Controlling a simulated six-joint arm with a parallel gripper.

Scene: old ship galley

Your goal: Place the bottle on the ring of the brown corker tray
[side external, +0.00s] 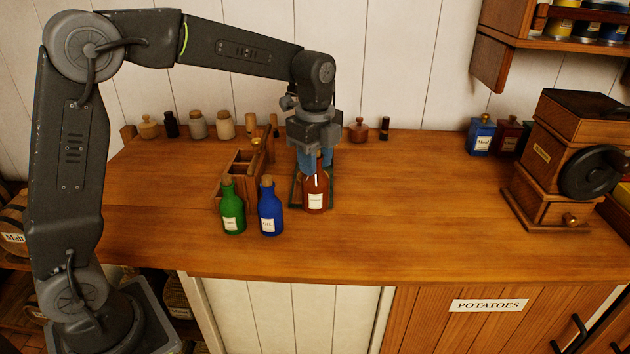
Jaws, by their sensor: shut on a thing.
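A brown bottle (318,186) with a white label stands upright below my gripper (318,160). My gripper points straight down, and its blue fingers are shut on the bottle's top, hiding the neck. A dark green-edged frame or tray (294,192) shows behind and beside the bottle. I cannot tell whether the bottle's base touches it or hangs just above. No ring can be made out; the bottle and gripper cover that spot. I cannot tell for sure which piece is the brown corker tray.
A green bottle (232,207) and a blue bottle (270,210) stand close by on the left. A wooden divided caddy (236,180) is behind them. Several jars line the wall. A wooden grinder (555,160) stands at the right. The counter (420,200) between is clear.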

